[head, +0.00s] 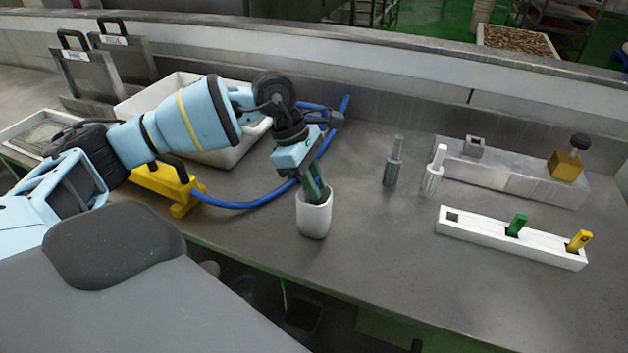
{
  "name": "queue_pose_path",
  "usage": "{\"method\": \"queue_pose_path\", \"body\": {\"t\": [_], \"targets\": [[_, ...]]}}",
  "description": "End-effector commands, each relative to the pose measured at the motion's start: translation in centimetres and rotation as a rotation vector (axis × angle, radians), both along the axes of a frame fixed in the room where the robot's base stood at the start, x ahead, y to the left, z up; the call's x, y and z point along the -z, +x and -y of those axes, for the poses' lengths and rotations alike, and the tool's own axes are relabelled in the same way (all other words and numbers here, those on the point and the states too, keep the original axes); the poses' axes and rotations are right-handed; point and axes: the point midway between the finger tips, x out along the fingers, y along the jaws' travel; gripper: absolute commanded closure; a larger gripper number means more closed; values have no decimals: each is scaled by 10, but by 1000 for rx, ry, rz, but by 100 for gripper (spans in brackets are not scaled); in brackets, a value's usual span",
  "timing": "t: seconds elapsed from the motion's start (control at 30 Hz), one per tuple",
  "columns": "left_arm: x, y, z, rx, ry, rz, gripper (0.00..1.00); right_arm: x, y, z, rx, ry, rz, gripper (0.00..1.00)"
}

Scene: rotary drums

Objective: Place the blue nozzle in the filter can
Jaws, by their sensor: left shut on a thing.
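The white cup-like filter can (314,218) stands upright on the grey counter near its front edge. My left gripper (316,190) points down into the can's mouth, its fingertips at or just inside the rim. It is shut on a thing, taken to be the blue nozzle. The nozzle itself is hidden by the fingers and the can wall, so I cannot tell whether it touches the bottom. My right gripper is not in view.
A white rack (480,236) at right holds a green piece (517,225) and a yellow piece (579,240); its left slot is empty. Two grey nozzle-like pieces (393,163) (434,170) stand right of the can. A blue hose (240,205) curves behind it. A white tub (228,152) sits behind my arm.

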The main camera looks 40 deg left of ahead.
Motion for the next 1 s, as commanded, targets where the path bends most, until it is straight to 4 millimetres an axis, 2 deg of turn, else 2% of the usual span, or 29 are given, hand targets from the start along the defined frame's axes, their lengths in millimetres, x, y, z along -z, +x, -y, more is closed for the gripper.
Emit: {"method": "queue_pose_path", "body": {"t": [0.6,0.63,0.7,1.0], "targets": [[12,0,0,0,0,0,100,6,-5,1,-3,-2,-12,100],[12,0,0,0,0,0,77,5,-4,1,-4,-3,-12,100],[12,0,0,0,0,0,71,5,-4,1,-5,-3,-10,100],[9,0,0,0,0,1,71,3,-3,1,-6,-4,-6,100]]}}
